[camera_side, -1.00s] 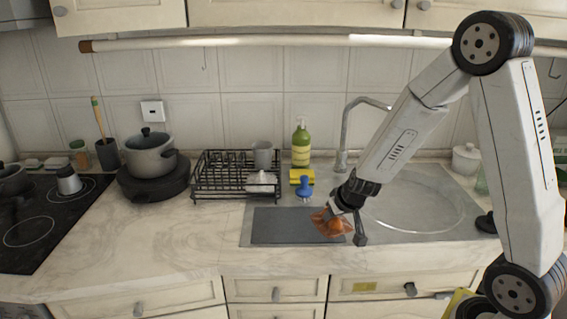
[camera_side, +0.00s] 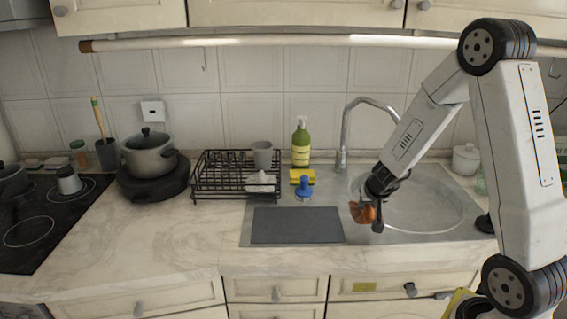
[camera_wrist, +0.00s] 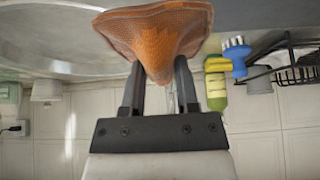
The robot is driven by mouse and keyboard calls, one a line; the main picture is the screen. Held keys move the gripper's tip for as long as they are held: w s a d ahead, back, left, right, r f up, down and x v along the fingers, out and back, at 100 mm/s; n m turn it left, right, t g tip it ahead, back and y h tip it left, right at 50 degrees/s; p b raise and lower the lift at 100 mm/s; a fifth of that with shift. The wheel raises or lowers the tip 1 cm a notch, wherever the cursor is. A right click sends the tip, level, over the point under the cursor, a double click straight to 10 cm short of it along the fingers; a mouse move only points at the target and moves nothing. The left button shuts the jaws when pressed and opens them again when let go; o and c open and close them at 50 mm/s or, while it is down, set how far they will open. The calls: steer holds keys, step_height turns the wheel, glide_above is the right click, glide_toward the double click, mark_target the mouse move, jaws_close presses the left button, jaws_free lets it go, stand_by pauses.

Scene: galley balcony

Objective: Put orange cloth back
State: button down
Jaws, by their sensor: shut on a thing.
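The orange cloth (camera_side: 363,212) is bunched up and hangs in my gripper (camera_side: 374,212). My gripper is shut on it and holds it in the air by the left edge of the round sink basin, to the right of the dark grey mat. In the wrist view the cloth (camera_wrist: 158,42) spreads out beyond the two fingers of my gripper (camera_wrist: 160,80), pinched between their tips. Part of the basin is hidden behind the arm.
The dark grey mat (camera_side: 297,226) lies bare on the counter. The faucet (camera_side: 344,135) stands behind the gripper. A blue brush (camera_side: 304,190), yellow sponge (camera_side: 302,176), green bottle (camera_side: 301,145) and black dish rack (camera_side: 225,175) stand behind the mat.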

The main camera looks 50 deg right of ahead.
steer(key=shift+f, duration=0.25)
steer(key=shift+f, duration=2.8)
steer(key=shift+f, duration=0.45)
steer(key=shift+c, duration=1.4)
jaws_free()
steer(key=shift+r, duration=0.25)
steer(key=shift+r, duration=1.3)
steer(key=shift+r, duration=1.95)
